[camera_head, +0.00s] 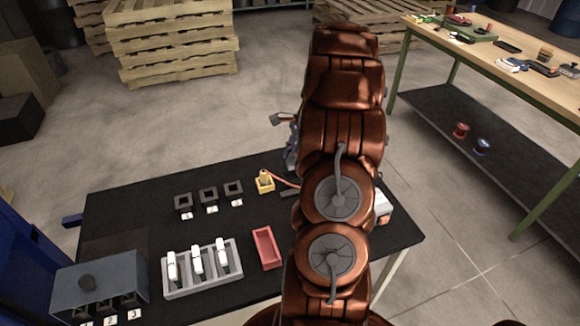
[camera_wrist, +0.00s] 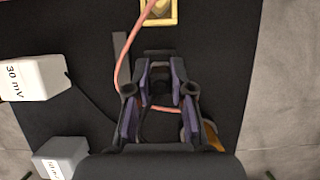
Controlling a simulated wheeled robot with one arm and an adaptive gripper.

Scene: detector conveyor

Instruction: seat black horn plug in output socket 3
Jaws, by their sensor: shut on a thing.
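My gripper (camera_wrist: 160,82) is in the middle of the wrist view, its purple-padded fingers closed around a small dark piece. That piece (camera_wrist: 161,88) is probably the black horn plug; its shape is mostly hidden. In the head view my arm hides most of the gripper (camera_head: 291,150). Three dark square sockets stand in a row on the black table: left (camera_head: 183,202), middle (camera_head: 208,196), right (camera_head: 233,189). Each has a small white label, too small to read. A grey box (camera_head: 102,280) at the left has several dark slots and labels; one reads 3.
A yellow block (camera_head: 265,182) with an orange-red cable stands right of the sockets. A grey rack (camera_head: 205,286) holds three white pieces; a red tray (camera_head: 266,248) lies beside it. White blocks, one marked 30 mV (camera_wrist: 33,78), sit left in the wrist view. A workbench (camera_head: 500,55) is at right.

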